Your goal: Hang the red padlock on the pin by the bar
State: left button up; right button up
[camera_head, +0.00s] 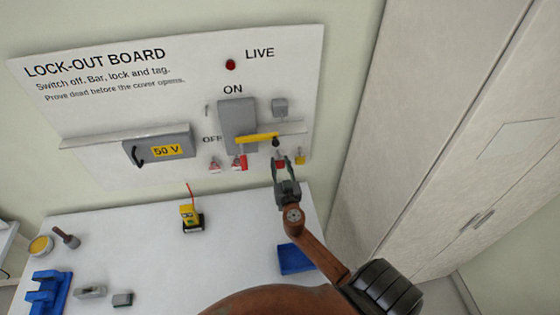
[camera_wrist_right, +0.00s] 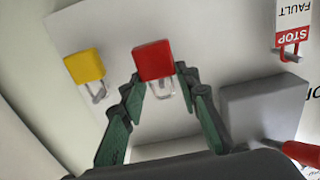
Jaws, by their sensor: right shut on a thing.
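The red padlock (camera_wrist_right: 153,60) is at the fingertips of my right gripper (camera_wrist_right: 162,82), which is shut on it; its metal shackle shows between the fingers in the right wrist view. In the head view, the right gripper (camera_head: 285,168) is in front of the lower right of the board, with the red padlock (camera_head: 280,164) mostly hidden by the fingers. The yellow bar (camera_head: 256,138) lies across the grey switch (camera_head: 237,118). A dark knob-like end (camera_head: 276,142), possibly the pin, shows at the bar's right end, just above the gripper. My left gripper is not in view.
A yellow padlock (camera_head: 300,158) hangs close to the right of the gripper. Red-and-white tags (camera_head: 214,166) hang to its left. A red lamp (camera_head: 230,64) is on the board.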

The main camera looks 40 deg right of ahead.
jog(key=shift+s+a+r+p, duration=0.15)
jog(key=shift+s+a+p, duration=0.1)
jog(key=shift+s+p, duration=0.25)
jog(key=shift+s+a+b, duration=0.3)
jog(key=shift+s+a, duration=0.05)
jog(key=shift+s, duration=0.25)
jog(key=shift+b+v, duration=0.7)
jog(key=shift+v, duration=1.65)
